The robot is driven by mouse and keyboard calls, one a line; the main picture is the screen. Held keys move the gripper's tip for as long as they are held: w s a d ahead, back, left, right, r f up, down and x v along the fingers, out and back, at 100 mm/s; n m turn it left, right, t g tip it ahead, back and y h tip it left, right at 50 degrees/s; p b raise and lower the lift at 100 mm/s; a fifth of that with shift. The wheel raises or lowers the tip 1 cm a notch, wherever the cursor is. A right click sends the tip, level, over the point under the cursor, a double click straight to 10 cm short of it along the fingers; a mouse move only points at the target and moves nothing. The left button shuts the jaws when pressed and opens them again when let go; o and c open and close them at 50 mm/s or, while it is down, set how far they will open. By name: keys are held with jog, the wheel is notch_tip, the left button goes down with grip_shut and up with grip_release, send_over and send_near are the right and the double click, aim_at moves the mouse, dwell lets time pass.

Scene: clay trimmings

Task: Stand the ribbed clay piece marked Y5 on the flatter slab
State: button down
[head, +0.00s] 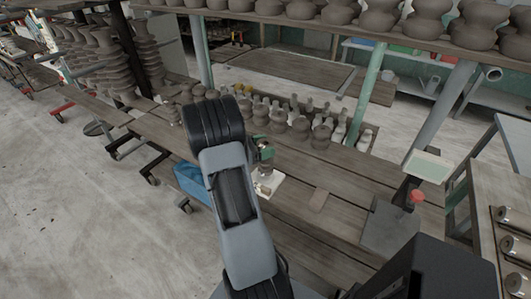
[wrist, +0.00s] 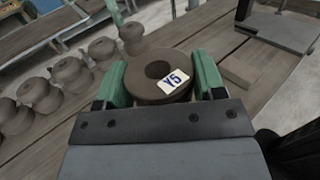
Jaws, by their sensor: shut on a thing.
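The clay piece marked Y5 (wrist: 157,78) is a round, dark brown body with a hole in its top. A white label reading Y5 lies on its top face; ribs on its side cannot be made out. My gripper (wrist: 160,82) has its green fingers on both sides of it, shut on it. In the head view my gripper (head: 264,153) is over a pale slab (head: 270,187), partly hidden by my arm. I cannot tell whether the piece touches that slab. A thin brown slab (head: 319,200) lies flat on the bench to the right, also in the wrist view (wrist: 238,73).
Several clay pots (head: 301,127) stand along the back of the wooden bench (head: 340,232). A dark plate with a post and red knob (head: 417,196) stands to the right. A blue crate (head: 191,183) is at the left.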

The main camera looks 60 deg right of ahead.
jog(key=shift+d+f, duration=0.1)
jog(key=shift+f, duration=1.6)
jog(key=shift+f, duration=0.15)
jog(key=shift+c, duration=1.1)
grip_release()
jog(key=shift+s, duration=0.1)
